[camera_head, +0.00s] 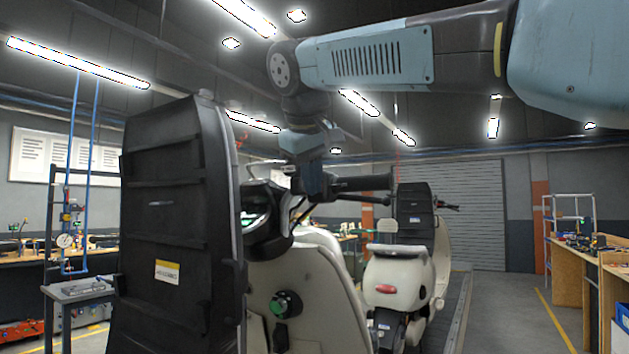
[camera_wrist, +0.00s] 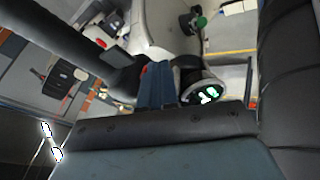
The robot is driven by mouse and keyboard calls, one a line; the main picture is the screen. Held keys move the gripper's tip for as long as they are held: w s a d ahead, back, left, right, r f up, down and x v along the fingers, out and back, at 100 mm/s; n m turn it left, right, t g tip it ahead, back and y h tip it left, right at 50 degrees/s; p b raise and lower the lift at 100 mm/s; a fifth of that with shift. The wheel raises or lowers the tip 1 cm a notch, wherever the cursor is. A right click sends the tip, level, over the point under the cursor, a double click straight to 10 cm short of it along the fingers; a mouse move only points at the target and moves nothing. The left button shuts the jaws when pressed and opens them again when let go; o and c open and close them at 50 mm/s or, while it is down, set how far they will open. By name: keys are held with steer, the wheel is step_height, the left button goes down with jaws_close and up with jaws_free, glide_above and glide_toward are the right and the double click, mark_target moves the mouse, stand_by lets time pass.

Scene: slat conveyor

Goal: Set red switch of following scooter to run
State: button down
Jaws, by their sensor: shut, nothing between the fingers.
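A cream scooter (camera_head: 310,277) stands close in the head view, with a handlebar and dark grip (camera_head: 362,183) and a round display with green digits, clear in the wrist view (camera_wrist: 203,87). My gripper (camera_head: 312,192) is shut and empty, pointing down at the handlebar beside the grip's inner end. In the wrist view its blue fingers (camera_wrist: 156,85) lie between the grip side and the display. A small red bit, probably the red switch (camera_wrist: 143,71), shows right beside the fingers; its position cannot be read. Whether the fingers touch it cannot be told.
A large black case (camera_head: 175,225) fills the left foreground. A second cream scooter (camera_head: 400,275) with a black box stands farther along the conveyor (camera_head: 458,310). A green knob (camera_head: 286,304) sits on the near scooter's body. Workbenches line both sides; the right aisle floor is clear.

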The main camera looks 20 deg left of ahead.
steer(key=shift+a, duration=0.5)
steer(key=shift+s, duration=0.1)
steer(key=s+a+r, duration=0.2)
steer(key=s+r, duration=0.5)
steer(key=s, duration=0.2)
steer(key=shift+r, duration=0.4)
steer(key=shift+s, duration=0.1)
